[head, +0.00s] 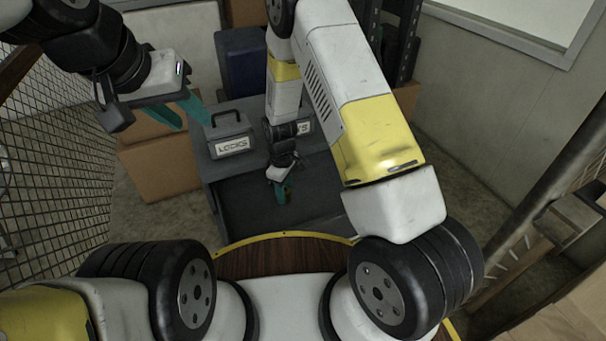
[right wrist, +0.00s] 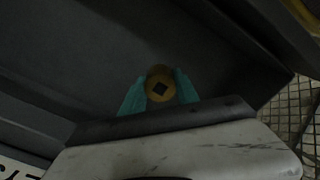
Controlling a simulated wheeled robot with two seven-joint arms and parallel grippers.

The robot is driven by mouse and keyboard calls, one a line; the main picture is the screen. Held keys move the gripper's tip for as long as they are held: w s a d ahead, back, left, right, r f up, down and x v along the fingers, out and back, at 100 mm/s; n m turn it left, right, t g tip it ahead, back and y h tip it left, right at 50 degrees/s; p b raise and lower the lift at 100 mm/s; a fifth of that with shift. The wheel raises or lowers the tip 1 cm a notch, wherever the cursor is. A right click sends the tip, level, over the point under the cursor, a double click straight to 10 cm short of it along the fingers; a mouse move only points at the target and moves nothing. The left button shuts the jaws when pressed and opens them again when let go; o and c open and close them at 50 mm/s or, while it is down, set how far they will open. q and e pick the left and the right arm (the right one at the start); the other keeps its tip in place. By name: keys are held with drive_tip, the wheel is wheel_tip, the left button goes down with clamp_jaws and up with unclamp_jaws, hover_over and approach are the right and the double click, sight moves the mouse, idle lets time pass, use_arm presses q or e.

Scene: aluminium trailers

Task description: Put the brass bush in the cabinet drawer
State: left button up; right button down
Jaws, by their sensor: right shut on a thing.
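My left gripper (head: 182,113) is open and empty, left of the grey cabinet (head: 205,160).
A grey box labelled LOCKS (head: 230,135) stands on the cabinet top, with another labelled box (head: 303,124) partly hidden behind my right arm. Cardboard boxes (head: 158,170) stand left of the cabinet. A wire mesh (head: 55,160) runs along the left side.

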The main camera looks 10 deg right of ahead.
hover_over(285, 220)
wheel_tip(285, 220, down, 6)
drive_tip(key=shift+a, duration=0.1)
drive_tip(key=shift+f, duration=2.25)
drive_tip(key=shift+f, duration=0.1)
drive_tip(key=c, duration=0.9)
unclamp_jaws()
